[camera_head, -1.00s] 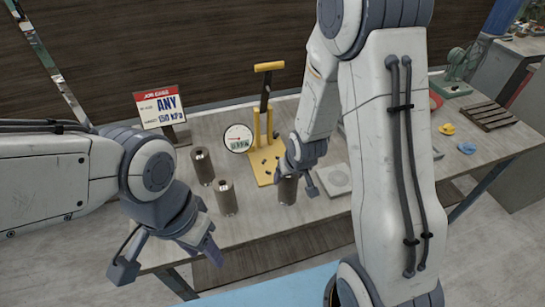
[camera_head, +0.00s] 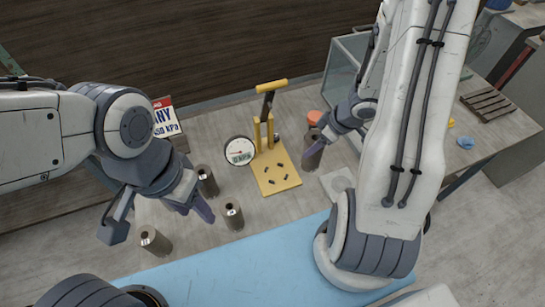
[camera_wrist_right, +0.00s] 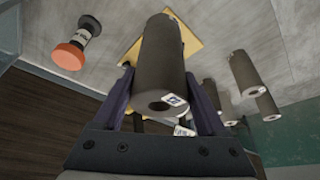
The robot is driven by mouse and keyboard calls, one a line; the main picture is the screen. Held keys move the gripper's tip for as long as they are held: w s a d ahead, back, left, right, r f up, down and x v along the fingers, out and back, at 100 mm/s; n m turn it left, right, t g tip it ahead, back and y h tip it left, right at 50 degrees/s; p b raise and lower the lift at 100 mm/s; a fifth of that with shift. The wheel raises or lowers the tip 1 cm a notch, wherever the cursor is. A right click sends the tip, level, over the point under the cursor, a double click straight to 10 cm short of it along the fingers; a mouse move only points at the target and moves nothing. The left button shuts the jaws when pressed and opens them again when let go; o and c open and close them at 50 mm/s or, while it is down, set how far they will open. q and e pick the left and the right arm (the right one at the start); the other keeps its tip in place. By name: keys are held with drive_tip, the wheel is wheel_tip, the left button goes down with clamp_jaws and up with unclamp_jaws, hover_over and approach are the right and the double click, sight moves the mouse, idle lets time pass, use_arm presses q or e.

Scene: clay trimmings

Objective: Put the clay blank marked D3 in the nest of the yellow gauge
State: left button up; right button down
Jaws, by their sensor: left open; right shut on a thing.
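My right gripper (camera_head: 324,137) is shut on a dark grey clay blank (camera_head: 312,154), just right of the yellow gauge (camera_head: 277,178). The right wrist view shows this blank (camera_wrist_right: 163,55) between the fingers, with a hole in its end and a small white label too small to read surely. The gauge has a flat yellow base with several dark pegs, an upright handle and a round dial (camera_head: 240,150). No blank stands on its base.
A pale square plate (camera_head: 338,182) lies right of the gauge. A sign (camera_head: 164,118) stands behind left. An orange-topped object (camera_head: 315,117) is behind the held blank.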

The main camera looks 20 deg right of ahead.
drive_tip(key=w+a+f+b, duration=0.6)
drive_tip(key=w+a+f, duration=0.1)
drive_tip(key=a+f, duration=0.2)
drive_tip(key=shift+f, duration=0.9)
